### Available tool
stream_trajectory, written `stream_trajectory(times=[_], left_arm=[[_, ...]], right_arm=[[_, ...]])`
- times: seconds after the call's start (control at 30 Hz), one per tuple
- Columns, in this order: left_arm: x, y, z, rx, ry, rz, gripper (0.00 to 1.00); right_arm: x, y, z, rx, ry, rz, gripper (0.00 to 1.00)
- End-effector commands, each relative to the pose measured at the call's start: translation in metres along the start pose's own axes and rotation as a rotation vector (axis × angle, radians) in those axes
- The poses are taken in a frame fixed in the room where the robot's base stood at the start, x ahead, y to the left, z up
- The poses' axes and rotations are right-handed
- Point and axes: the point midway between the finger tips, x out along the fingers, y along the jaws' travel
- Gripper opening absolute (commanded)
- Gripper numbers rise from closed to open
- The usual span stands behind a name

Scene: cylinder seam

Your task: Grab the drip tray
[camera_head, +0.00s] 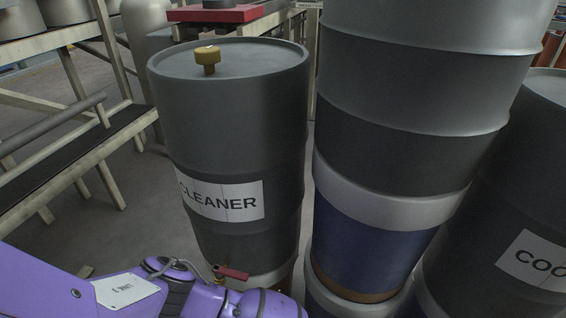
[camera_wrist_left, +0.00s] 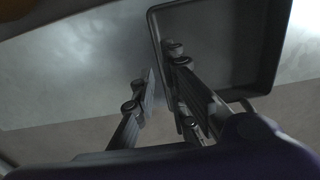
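The drip tray (camera_wrist_left: 222,48) is a dark, shallow, square-cornered tray at the upper right of the left wrist view. My left gripper (camera_wrist_left: 161,62) is at its left rim, with fingers apart. One finger overlaps the tray and the other is just outside its left wall. The rim passes between the fingertips in the picture; I cannot tell whether either finger touches it. In the head view my purple left arm enters at the lower left and its gripper is out of sight. The tray does not show there. My right gripper is in neither view.
A dark drum labelled CLEANER (camera_head: 231,135) stands ahead, with a brass cap (camera_head: 207,60) on top and a red-handled tap (camera_head: 232,272) low down. A taller drum stack (camera_head: 400,150) and another drum (camera_head: 520,200) crowd the right. A rack (camera_head: 75,135) stands left.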

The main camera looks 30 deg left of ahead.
Motion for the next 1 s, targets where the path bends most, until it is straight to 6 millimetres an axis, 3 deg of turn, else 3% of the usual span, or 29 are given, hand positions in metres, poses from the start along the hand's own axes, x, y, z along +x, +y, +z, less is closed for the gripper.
stream_trajectory(times=[0.17, 0.3, 0.47, 0.53, 0.63, 1.0], left_arm=[[0.026, -0.002, -0.004, 0.002, -0.002, -0.003, 0.12], [0.043, -0.003, -0.003, 0.001, -0.005, -0.004, 0.12], [0.043, -0.003, -0.002, 0.001, -0.007, -0.005, 0.12], [0.043, -0.003, -0.002, 0.000, -0.007, -0.005, 0.12], [0.043, -0.003, -0.002, 0.000, -0.007, -0.005, 0.01], [0.042, -0.003, -0.002, 0.000, -0.007, -0.006, 0.00]], right_arm=[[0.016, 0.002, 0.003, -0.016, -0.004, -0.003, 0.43], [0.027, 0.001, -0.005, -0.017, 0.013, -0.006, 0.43], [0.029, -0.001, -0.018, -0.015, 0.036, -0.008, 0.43], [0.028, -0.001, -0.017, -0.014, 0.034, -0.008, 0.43], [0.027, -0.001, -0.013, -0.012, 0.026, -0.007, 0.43], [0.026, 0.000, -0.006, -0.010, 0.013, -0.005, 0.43]])
